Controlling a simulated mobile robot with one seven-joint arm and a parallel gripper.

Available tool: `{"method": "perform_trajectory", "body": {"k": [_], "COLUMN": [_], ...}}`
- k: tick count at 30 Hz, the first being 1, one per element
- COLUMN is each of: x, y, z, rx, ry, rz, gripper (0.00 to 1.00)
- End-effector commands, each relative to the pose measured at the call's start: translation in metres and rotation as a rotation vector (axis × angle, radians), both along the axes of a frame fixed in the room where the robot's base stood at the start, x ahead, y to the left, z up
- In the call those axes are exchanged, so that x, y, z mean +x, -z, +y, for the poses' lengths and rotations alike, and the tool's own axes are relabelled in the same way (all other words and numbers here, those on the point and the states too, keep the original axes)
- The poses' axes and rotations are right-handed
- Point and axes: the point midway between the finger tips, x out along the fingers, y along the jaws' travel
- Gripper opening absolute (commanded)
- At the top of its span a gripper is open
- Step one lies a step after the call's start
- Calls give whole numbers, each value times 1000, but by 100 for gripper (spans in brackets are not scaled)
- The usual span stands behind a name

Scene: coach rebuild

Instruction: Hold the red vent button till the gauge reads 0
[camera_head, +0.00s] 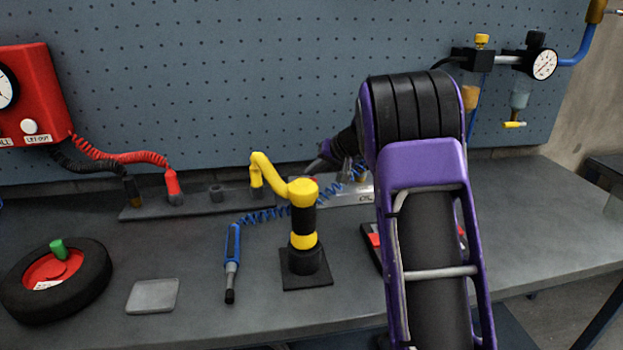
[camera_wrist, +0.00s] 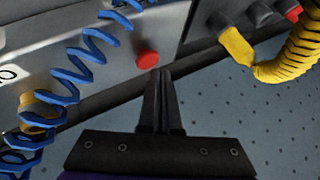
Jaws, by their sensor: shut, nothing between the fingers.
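The red vent button (camera_wrist: 148,58) is a small round cap on the face of a grey metal box (camera_wrist: 100,60) in the wrist view. My gripper (camera_wrist: 160,73) is shut and empty, its fingertips just at the button's lower right edge. I cannot tell whether they touch it. In the head view the grey box (camera_head: 345,199) stands at the back of the bench, partly behind my arm, and the button is hidden. A white-faced gauge (camera_head: 544,64) hangs at the upper right and another (camera_head: 4,88) is cut off at the left. Neither reading is legible.
A blue coiled hose (camera_wrist: 85,62) hangs close to the left of the button. A yellow coil (camera_wrist: 290,62) and connector lie at the upper right. On the bench (camera_head: 540,215) are a yellow jointed stand (camera_head: 302,192), a blue tool (camera_head: 232,250) and a wheel (camera_head: 95,275).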

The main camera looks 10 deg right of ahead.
Motion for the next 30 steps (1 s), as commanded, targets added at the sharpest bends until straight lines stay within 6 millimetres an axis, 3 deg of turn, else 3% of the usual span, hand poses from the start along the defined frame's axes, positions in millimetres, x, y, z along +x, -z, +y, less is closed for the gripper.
{"method": "perform_trajectory", "body": {"k": [14, 30], "x": [0, 0], "y": [-8, -55], "z": [0, 0], "rx": [-1, 0], "ry": [0, -1], "rz": [-1, -2], "gripper": [0, 0]}}
